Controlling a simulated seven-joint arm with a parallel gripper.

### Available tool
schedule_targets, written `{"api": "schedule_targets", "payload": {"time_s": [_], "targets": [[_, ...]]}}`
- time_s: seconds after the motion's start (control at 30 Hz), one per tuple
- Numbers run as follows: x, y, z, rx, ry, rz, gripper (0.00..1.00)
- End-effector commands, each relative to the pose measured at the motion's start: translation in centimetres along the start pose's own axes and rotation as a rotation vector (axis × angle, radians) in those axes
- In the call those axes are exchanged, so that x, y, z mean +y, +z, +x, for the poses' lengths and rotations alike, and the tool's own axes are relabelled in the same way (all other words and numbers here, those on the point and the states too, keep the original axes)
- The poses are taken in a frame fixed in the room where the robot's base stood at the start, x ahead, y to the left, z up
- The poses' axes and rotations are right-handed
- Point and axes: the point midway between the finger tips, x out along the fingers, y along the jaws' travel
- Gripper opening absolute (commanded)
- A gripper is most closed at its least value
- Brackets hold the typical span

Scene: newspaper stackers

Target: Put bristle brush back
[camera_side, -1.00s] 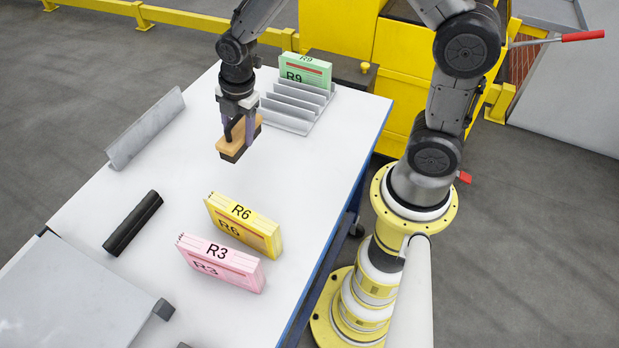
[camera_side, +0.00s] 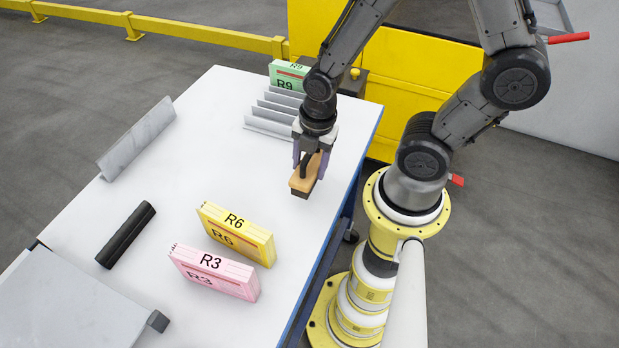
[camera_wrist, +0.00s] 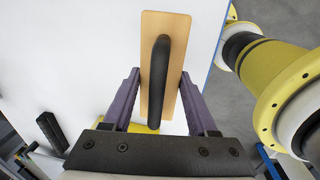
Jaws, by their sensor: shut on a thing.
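The bristle brush (camera_side: 303,183) has a tan wooden block, dark bristles below and a black handle on top. In the wrist view the brush (camera_wrist: 182,75) lies lengthwise between my two purple fingers (camera_wrist: 160,85), with the handle running along the block.
A yellow R6 bundle (camera_side: 238,236) and a pink R3 bundle (camera_side: 215,274) stand at the front. A grey slotted rack (camera_side: 270,123) with a green R9 bundle (camera_side: 288,75) is at the back. A black cylinder (camera_side: 127,235) and a grey angled plate (camera_side: 137,138) are at left. The table's middle is clear.

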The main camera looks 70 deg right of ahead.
Motion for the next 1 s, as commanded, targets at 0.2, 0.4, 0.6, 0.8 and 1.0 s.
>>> {"api": "schedule_targets", "payload": {"time_s": [0.2,0.4,0.6,0.8,1.0], "targets": [[-0.3,0.0,2.4,0.000,-0.003,0.000,0.06],[-0.4,0.0,4.0,0.000,0.002,0.000,0.06],[-0.4,0.0,4.0,0.000,0.003,0.000,0.06],[-0.4,0.0,4.2,0.000,0.002,0.000,0.71],[-0.4,0.0,4.2,0.000,0.002,0.000,0.89]]}}
